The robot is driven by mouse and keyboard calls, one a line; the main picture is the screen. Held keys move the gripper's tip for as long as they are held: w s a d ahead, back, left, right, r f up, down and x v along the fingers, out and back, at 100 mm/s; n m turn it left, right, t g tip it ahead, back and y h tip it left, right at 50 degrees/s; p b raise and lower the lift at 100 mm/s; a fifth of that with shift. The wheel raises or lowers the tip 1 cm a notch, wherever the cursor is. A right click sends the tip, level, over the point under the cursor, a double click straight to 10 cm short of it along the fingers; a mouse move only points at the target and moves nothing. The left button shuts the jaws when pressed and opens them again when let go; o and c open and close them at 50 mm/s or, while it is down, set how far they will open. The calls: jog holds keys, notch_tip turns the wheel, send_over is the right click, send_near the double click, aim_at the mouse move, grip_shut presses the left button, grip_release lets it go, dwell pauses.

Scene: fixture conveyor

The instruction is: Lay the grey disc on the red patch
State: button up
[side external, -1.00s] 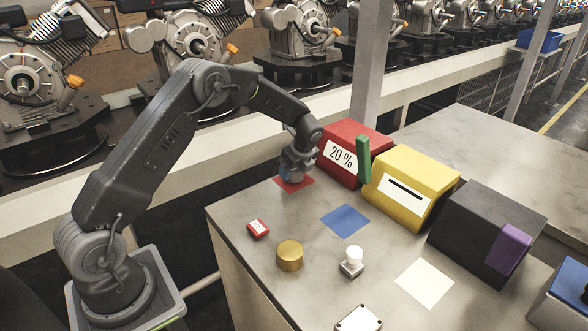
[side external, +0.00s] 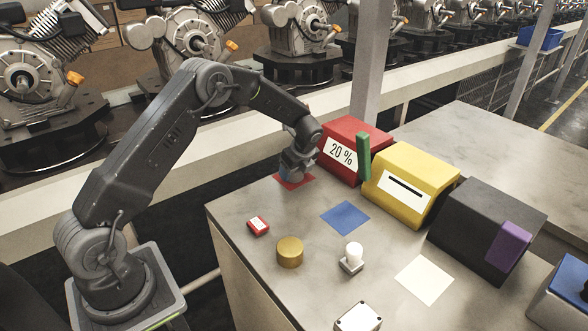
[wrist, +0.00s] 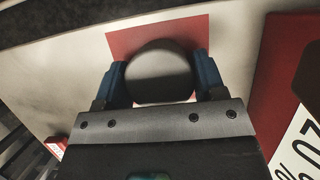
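The grey disc (wrist: 160,75) shows in the wrist view between the two blue fingers of my gripper (wrist: 160,82), with a finger against each side. The red patch (wrist: 193,36) lies behind and beneath the disc in that view and shows beyond its top and right. In the side view my gripper (side external: 294,172) is low over the red patch (side external: 293,184), which is partly covered by it. The disc is hidden there by the gripper. I cannot tell whether the disc touches the patch.
A red box (side external: 340,165) marked 20 % stands just right of my gripper, with a green piece (side external: 364,158), a yellow box (side external: 412,190) and a black box (side external: 480,228) beyond. A blue patch (side external: 345,218), a brass cylinder (side external: 290,252) and a small red block (side external: 258,226) lie nearer the front.

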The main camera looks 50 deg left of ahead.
jog(key=o, duration=0.5)
jog(key=v, duration=1.4)
jog(key=shift+f, duration=0.1)
